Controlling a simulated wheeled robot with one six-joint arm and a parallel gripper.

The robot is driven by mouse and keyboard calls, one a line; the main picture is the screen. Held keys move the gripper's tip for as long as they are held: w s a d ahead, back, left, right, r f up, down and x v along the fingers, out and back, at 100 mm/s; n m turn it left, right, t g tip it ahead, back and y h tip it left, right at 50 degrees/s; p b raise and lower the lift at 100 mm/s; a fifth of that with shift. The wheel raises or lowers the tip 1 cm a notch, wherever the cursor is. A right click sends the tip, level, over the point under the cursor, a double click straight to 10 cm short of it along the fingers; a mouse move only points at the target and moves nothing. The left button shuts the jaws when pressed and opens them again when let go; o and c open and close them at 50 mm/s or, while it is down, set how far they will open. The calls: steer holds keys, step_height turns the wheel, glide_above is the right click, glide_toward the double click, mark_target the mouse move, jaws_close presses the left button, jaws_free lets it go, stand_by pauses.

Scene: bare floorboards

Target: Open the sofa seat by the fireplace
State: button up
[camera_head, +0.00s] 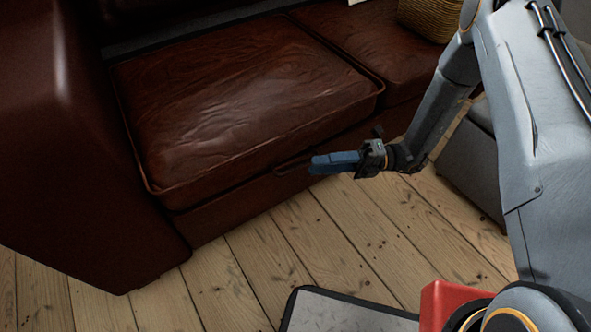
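The dark red-brown leather sofa seat (240,95) nearest the left armrest lies flat and closed on the sofa base. A small dark handle or slot (291,166) shows on the front of the base under the seat's front edge. My gripper (318,163) has blue fingers that point left, in front of the sofa's front face and just right of the handle. The fingers overlap in this view, so their gap is hidden. Nothing shows between them. Whether they touch the sofa cannot be told. The fireplace is not in view.
The large armrest (65,150) stands at left. A grey box-like piece (470,165) stands behind my arm.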

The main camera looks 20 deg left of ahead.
mark_target(295, 167)
steer(key=b+x, duration=0.2)
steer(key=x, duration=0.5)
steer(key=shift+s+a, duration=0.1)
jaws_close()
